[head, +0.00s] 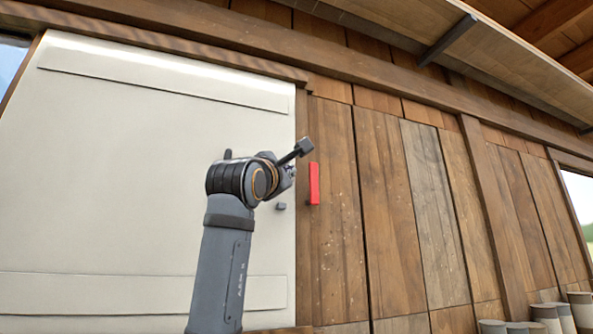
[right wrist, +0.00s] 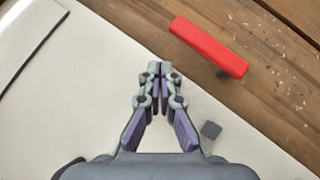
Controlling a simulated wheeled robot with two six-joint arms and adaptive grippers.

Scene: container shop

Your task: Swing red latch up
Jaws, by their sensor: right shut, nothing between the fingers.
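The red latch (head: 314,184) is a short flat bar on the wooden wall, just right of the pale panel's edge. It stands upright in the head view and shows whole in the right wrist view (right wrist: 208,46), with a small dark piece by one end. My right gripper (right wrist: 160,68) is shut and empty. Its fingertips are over the pale panel near the wood edge, beside the latch and apart from it in the picture. In the head view my right gripper (head: 287,176) is left of the latch, its fingers mostly hidden by the wrist. My left gripper is out of view.
The pale panel (head: 150,190) fills the left side. A small grey block (head: 281,206) sits on it near its right edge, below the gripper; it also shows in the right wrist view (right wrist: 211,130). The plank wall (head: 390,220) right of the latch is clear. Several cups (head: 548,317) stand bottom right.

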